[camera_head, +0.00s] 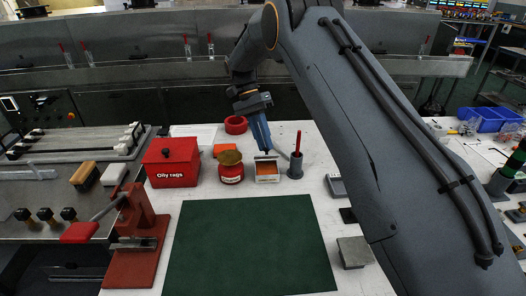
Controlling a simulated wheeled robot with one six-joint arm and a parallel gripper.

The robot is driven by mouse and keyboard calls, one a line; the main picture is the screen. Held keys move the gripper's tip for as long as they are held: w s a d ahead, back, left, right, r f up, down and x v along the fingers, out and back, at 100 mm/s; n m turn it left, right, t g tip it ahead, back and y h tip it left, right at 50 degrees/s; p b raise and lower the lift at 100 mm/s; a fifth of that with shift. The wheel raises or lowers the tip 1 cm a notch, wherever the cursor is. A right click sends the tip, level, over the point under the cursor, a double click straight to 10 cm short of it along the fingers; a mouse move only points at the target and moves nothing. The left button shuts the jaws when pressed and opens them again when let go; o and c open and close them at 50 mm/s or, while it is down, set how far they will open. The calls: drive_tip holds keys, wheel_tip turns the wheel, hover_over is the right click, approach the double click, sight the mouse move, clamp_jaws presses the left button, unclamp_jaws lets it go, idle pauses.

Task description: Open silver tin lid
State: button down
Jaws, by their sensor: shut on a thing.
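The silver tin (267,179) stands on the white table behind the green mat. Its front is pale and orange-brown contents show inside, so it looks at least partly open. My gripper (265,151) reaches down from behind at the tin's back edge. It is shut on what appears to be the lid (266,157), a thin pale edge raised at the back of the tin. The fingertips are small here, and the exact hold on the lid is hard to make out.
A red jar with a brown top (231,174) stands close left of the tin. A dark cup with a red stick (296,166) stands close right. The green mat (250,245) is clear.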

drive_tip(key=shift+w+f+g+b, duration=0.1)
drive_tip(key=shift+w+g+b, duration=0.65)
drive_tip(key=shift+b, duration=1.05)
drive_tip(key=shift+g+b, duration=0.25)
drive_tip(key=shift+b, duration=0.05)
drive_tip(key=c, duration=1.7)
unclamp_jaws()
drive_tip(key=shift+o, duration=0.2)
drive_tip(key=shift+r, duration=0.25)
wheel_tip(320, 180, up, 10)
drive_tip(key=p, duration=0.5)
drive_tip(key=shift+f+p, duration=0.2)
drive_tip(key=shift+p, duration=0.2)
